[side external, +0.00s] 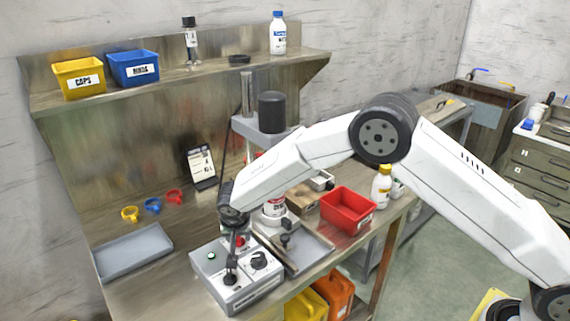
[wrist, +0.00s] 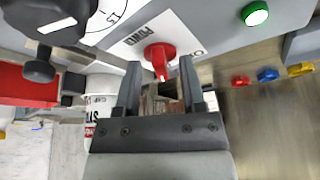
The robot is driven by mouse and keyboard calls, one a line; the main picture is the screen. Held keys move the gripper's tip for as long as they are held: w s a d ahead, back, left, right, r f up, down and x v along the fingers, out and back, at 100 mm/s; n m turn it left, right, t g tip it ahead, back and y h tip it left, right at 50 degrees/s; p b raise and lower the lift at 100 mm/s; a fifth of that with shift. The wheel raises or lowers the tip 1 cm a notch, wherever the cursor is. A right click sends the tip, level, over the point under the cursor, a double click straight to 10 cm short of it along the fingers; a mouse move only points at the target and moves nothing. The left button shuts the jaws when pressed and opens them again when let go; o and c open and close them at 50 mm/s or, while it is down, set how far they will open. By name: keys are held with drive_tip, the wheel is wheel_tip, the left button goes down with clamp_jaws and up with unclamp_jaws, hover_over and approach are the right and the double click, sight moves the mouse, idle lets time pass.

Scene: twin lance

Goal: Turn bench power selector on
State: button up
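The red power selector (wrist: 160,55) is a knob on a light panel marked "POWER" in the wrist view. Its narrow end points toward my gripper (wrist: 160,70). A label starting with "O" lies to its right, partly hidden by a finger. My gripper is open, with one finger on each side of the knob's narrow end; I cannot tell whether they touch it. In the side view my gripper (side external: 231,277) points down at the grey control box (side external: 252,297).
A green button (wrist: 255,14) and a black dial (side external: 260,260) flank the selector on the box. A black knob (wrist: 38,66) is nearby. A grey tray (side external: 130,256), red bin (side external: 348,210) and white tub (wrist: 103,85) stand around. The bench front-left is clear.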

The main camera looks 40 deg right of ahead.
drive_tip(key=shift+r, duration=0.2)
drive_tip(key=v, duration=0.7)
drive_tip(key=shift+r, duration=0.15)
idle(0.4)
drive_tip(key=shift+s, duration=0.1)
drive_tip(key=s+d+n, duration=0.2)
drive_tip(key=s+d, duration=0.3)
drive_tip(key=s, duration=0.3)
drive_tip(key=s+d+r+n+y, duration=0.1)
drive_tip(key=s+d+n, duration=0.1)
drive_tip(key=s+d, duration=0.4)
drive_tip(key=s+d+r+n+g+y, duration=0.1)
drive_tip(key=s+d, duration=0.5)
drive_tip(key=s, duration=0.6)
drive_tip(key=shift+n, duration=0.6)
